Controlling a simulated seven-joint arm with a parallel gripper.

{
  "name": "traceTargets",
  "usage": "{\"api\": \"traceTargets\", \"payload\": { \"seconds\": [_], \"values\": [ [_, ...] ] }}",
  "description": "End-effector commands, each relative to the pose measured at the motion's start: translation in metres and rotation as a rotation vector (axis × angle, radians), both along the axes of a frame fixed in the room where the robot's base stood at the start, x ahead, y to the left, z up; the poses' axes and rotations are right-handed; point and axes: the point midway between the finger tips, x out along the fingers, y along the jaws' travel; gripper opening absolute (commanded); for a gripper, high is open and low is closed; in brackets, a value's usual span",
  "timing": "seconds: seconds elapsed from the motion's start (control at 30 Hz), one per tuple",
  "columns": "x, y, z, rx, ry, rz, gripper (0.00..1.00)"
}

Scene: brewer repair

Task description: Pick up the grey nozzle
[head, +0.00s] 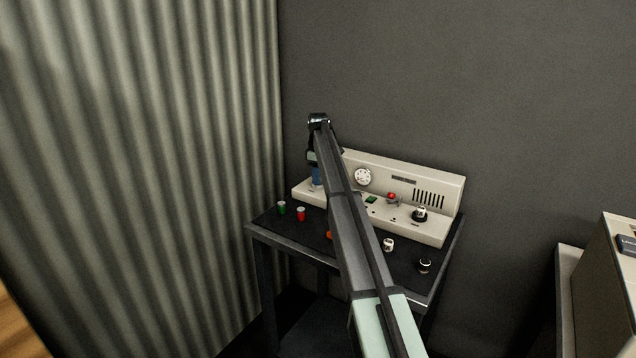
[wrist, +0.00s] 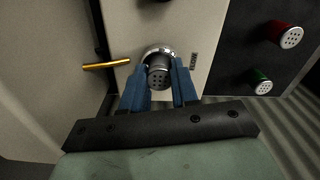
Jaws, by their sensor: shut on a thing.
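The grey nozzle (wrist: 158,76), dark with small holes in its end face, sits between the two blue fingers of my gripper (wrist: 159,70) in the wrist view. The fingers are shut on it from both sides. A chrome ring (wrist: 152,50) on the pale panel (wrist: 193,38) shows right behind the nozzle; I cannot tell whether the nozzle is still seated in it. In the head view my gripper (head: 317,177) points down at the left end of the brewer (head: 440,187); the nozzle is not discernible there.
A green nozzle (wrist: 260,81) and a red nozzle (wrist: 286,36) stand on the dark table (head: 262,226). A gold rod (wrist: 106,63) sticks out left of my fingers. A white part (head: 388,244) and a black part (head: 424,265) stand at the table's right. The corrugated wall (head: 140,150) is left.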

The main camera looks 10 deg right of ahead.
Motion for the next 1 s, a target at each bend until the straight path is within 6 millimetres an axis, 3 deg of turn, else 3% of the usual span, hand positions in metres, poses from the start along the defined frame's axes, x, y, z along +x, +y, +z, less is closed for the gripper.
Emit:
{"api": "traceTargets", "payload": {
  "seconds": [0.23, 0.63, 0.77, 1.0],
  "values": [
    [0.000, 0.000, 0.000, 0.000, 0.000, 0.000, 0.00],
    [0.000, 0.000, 0.006, 0.000, 0.000, 0.000, 0.00],
    [0.001, 0.000, 0.018, 0.000, -0.001, 0.000, 0.00],
    [0.001, 0.000, 0.058, 0.000, -0.002, 0.000, 0.00]
  ]
}}
